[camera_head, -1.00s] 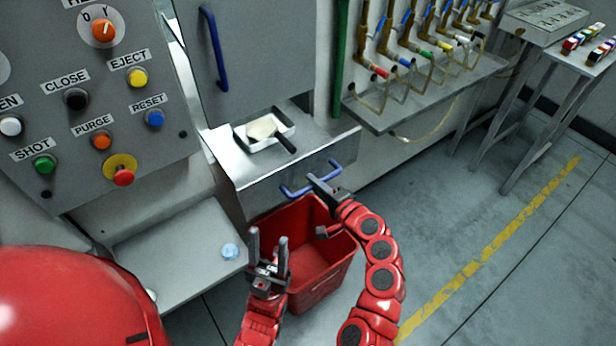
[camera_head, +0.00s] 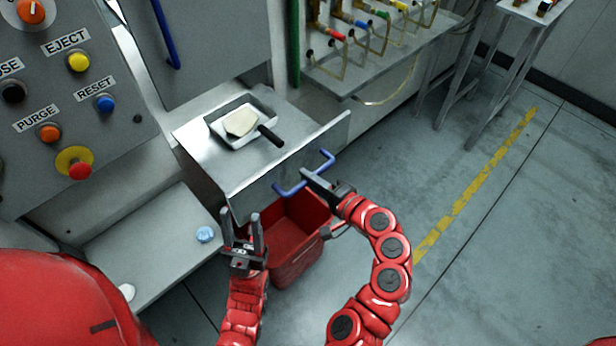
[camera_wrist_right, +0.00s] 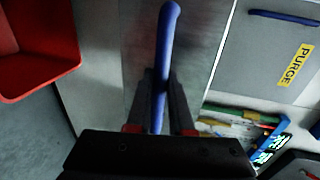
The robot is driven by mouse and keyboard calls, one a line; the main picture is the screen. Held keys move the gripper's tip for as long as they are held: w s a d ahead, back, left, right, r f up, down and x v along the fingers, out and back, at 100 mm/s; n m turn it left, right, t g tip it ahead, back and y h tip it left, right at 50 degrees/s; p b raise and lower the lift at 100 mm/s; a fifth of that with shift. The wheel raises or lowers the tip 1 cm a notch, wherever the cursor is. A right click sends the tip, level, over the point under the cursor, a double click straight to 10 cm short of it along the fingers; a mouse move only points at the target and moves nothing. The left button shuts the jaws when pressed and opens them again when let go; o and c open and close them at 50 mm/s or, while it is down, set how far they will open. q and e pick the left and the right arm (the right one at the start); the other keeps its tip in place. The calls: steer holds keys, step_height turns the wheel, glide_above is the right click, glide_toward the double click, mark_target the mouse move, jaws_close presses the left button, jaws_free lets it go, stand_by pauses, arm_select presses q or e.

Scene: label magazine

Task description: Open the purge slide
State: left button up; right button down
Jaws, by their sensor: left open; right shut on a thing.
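The purge slide (camera_head: 205,142) is a grey metal drawer standing out from the machine, with a blue bar handle (camera_head: 288,190) on its front. My right gripper (camera_head: 309,177) is shut on this handle; the right wrist view shows the blue bar (camera_wrist_right: 165,55) between its fingers. A white tray (camera_head: 219,127) with a pale slab (camera_head: 240,121) and a dark handle (camera_head: 271,136) lies on top of the slide. My left gripper (camera_head: 243,222) is open and empty, pointing up, in front of the slide's left corner.
A red bin (camera_head: 295,266) stands on the floor below the slide's front. A hose shelf (camera_head: 385,60) is at back right.

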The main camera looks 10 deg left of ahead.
steer(key=c, duration=0.8)
jaws_free()
steer(key=p+v, duration=0.1)
steer(key=v, duration=1.6)
steer(key=shift+d, duration=0.2)
